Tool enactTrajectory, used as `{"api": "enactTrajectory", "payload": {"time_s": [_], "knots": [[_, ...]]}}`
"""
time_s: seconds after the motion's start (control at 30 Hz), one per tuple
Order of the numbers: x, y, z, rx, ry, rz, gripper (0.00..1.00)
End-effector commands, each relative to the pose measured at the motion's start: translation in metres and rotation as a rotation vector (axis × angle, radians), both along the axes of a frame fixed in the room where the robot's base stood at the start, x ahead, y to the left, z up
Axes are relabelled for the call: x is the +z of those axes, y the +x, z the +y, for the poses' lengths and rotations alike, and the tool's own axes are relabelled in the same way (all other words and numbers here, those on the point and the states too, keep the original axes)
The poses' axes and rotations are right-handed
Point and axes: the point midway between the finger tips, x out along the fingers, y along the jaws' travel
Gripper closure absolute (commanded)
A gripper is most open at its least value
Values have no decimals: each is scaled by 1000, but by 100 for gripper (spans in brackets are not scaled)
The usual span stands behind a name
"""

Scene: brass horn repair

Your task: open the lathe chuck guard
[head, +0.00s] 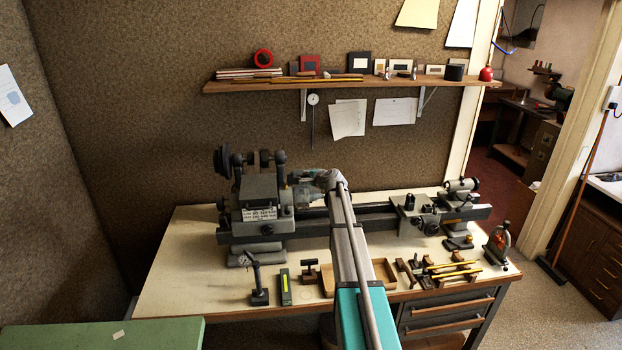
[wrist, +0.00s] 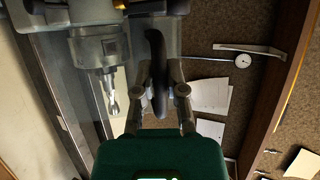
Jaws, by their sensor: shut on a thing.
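The lathe headstock (head: 262,195) stands on the left of the bench, with the chuck area at its right side. In the wrist view the grey chuck (wrist: 98,50) shows beside a clear, faintly tinted guard panel (wrist: 190,42). The panel's full outline is hard to make out, so I cannot tell how far the guard is swung. My gripper (wrist: 158,78) is shut on a dark curved handle (wrist: 156,45), which stands between its two fingers. In the head view my arm reaches over the bench to the chuck and hides part of it.
The lathe bed (head: 375,216) runs right to the tailstock (head: 461,190). A dial indicator stand (head: 259,296), a wooden tray (head: 384,270) and small tools lie along the bench front (head: 185,270). A loaded wall shelf (head: 350,85) hangs above.

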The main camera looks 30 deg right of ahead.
Motion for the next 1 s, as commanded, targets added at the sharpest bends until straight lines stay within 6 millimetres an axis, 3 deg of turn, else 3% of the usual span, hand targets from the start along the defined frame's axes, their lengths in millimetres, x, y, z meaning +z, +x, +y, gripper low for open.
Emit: {"api": "enactTrajectory", "payload": {"time_s": [0.03, 0.6, 1.0], "knots": [[13, 5, 0, 3, 1, 1, 100], [77, 58, -23, 0, -1, 0, 100], [99, 105, -42, -3, -2, -1, 100]]}}
